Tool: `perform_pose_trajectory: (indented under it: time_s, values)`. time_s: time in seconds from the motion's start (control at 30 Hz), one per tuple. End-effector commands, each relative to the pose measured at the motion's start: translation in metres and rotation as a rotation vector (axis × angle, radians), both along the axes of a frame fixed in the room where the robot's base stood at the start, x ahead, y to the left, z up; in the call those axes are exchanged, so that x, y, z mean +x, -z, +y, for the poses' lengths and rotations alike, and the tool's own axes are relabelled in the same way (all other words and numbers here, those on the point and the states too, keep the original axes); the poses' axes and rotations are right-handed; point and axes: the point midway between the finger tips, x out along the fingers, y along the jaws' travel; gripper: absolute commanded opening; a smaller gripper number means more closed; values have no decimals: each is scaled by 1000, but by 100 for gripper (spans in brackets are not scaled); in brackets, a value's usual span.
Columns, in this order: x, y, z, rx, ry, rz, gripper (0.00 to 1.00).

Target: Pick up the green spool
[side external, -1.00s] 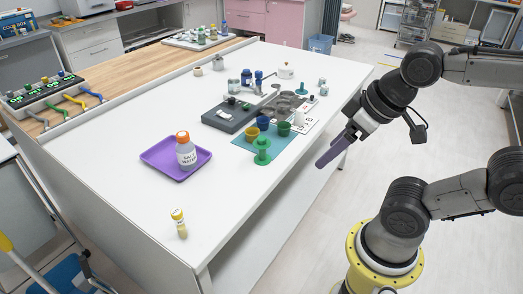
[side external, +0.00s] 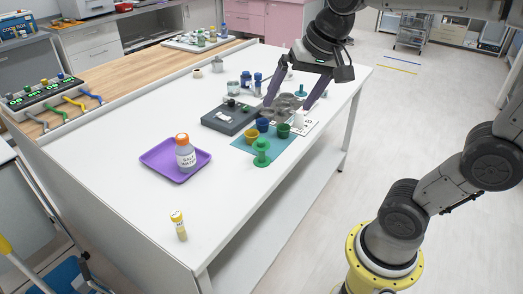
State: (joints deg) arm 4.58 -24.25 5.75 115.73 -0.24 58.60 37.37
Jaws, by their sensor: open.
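The green spool (side external: 262,153) stands upright at the front edge of a teal mat on the white table, with a wide flange at its base. My gripper (side external: 288,107) is open and empty, its two purple fingers spread and pointing down. It is above the table behind the spool and slightly to its right, over the area of the grey round pieces. The gripper is apart from the spool, and nothing hides the spool.
Yellow (side external: 252,136), blue (side external: 263,125) and green (side external: 283,131) cups stand close behind the spool. A grey block (side external: 225,121) lies to the left. A purple tray (side external: 158,155) holds a labelled bottle (side external: 185,153). The table's front is mostly clear.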

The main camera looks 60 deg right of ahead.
Motion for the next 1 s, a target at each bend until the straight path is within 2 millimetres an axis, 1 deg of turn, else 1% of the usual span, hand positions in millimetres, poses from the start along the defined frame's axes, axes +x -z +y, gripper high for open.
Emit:
perform_pose_trajectory:
  time_s: [0.03, 0.13, 0.23, 0.3, 0.37, 0.43, 0.5, 0.57, 0.6, 0.7, 0.87, 0.97, 1.0]
  values:
    - [22, 2, -8, 22, 66, 29, 100]
    - [61, 9, -26, 63, 202, 82, 100]
    - [97, 27, -47, 97, 324, 137, 100]
    - [120, 44, -64, 116, 401, 178, 100]
    - [137, 62, -79, 128, 458, 215, 100]
    - [153, 85, -96, 137, 509, 256, 100]
    - [164, 108, -110, 143, 539, 297, 100]
    - [169, 127, -121, 146, 557, 328, 100]
    - [171, 138, -127, 148, 568, 347, 100]
    - [168, 160, -135, 154, 587, 392, 100]
    - [164, 177, -142, 158, 602, 411, 100]
    - [163, 194, -141, 157, 602, 414, 100]
    - [163, 202, -141, 158, 601, 414, 100]
